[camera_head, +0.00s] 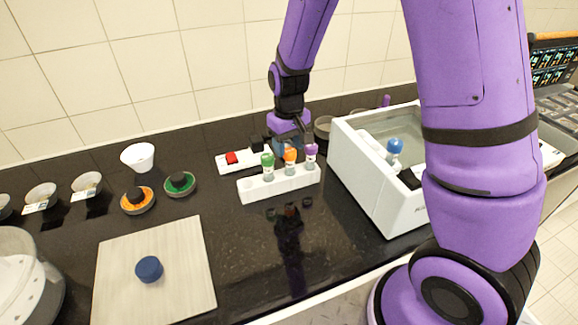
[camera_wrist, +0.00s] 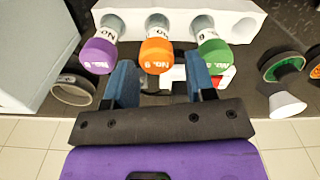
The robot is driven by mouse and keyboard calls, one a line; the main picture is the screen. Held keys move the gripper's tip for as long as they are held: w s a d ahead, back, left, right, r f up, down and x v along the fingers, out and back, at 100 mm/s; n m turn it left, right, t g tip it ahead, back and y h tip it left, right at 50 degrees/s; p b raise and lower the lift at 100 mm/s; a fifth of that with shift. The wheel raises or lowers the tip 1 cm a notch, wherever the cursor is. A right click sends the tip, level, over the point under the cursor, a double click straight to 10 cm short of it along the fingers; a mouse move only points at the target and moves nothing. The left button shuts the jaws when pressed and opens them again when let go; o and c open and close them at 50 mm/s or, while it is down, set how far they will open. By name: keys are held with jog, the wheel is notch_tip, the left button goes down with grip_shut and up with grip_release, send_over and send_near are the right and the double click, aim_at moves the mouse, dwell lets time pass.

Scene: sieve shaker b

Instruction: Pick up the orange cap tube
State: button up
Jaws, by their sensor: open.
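The orange cap tube (camera_head: 290,157) stands upright in a white rack (camera_head: 255,190), between a green cap tube (camera_head: 267,162) and a purple cap tube (camera_head: 311,152). In the wrist view its orange cap (camera_wrist: 156,56) sits in the middle, with the purple cap (camera_wrist: 98,56) to its left and the green cap (camera_wrist: 215,57) to its right. My gripper (camera_wrist: 161,75) is open and empty. Its two blue fingers point toward the rack, one on either side of the orange cap in that picture. I cannot tell how far the fingertips are from the tube. In the head view my gripper is behind the caps.
A white tub (camera_head: 365,180) with a blue cap tube (camera_head: 395,147) in it stands right of the rack. A white block with a red part (camera_head: 232,158) lies behind the rack. A board (camera_head: 180,275) with a dark blue disc lies front left. Counter in front of the rack is clear.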

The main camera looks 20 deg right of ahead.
aim_at(290, 168)
jog(key=f, duration=0.4)
jog(key=shift+d+f, duration=0.25)
jog(key=shift+f, duration=0.15)
jog(key=shift+c, duration=0.2)
jog(key=c, duration=0.7)
jog(key=shift+o, duration=0.2)
